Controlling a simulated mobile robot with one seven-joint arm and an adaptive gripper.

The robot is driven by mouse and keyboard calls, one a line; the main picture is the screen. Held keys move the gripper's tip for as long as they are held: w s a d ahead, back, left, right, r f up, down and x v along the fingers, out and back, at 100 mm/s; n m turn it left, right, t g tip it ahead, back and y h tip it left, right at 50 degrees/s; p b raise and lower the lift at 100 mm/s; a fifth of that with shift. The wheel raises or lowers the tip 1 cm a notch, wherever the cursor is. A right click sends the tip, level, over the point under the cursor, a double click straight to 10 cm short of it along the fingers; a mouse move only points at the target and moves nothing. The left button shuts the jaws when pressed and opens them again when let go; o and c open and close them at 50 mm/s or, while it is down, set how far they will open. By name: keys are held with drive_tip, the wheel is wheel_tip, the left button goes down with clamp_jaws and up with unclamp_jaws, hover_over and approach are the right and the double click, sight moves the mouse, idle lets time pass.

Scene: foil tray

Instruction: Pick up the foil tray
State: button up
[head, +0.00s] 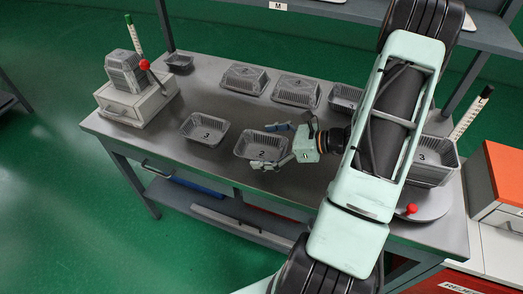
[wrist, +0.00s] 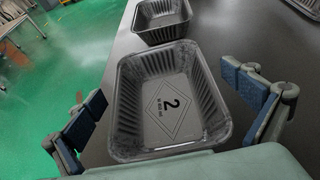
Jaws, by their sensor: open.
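A dark grey foil tray marked 2 (head: 262,148) sits upright on the grey table near its front edge. In the wrist view the same tray (wrist: 150,88) is empty, with ribbed walls and a diamond mark around the 2. My gripper (head: 268,146) is open at the tray. In the wrist view the fingers of my gripper (wrist: 165,108) stand apart, one on each side of the tray, with visible gaps to its walls. The fingers hold nothing.
Another open tray marked 3 (head: 205,131) lies to the left. Two upside-down trays (head: 245,78) (head: 296,91) lie behind. A grey box with stacked trays (head: 125,70) stands at the left, and a tray stack (head: 432,172) at the right. A shelf (head: 300,8) runs above the back.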

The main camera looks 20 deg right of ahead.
drive_tip(key=shift+c, duration=0.3)
drive_tip(key=c, duration=0.7)
drive_tip(key=shift+o, duration=0.2)
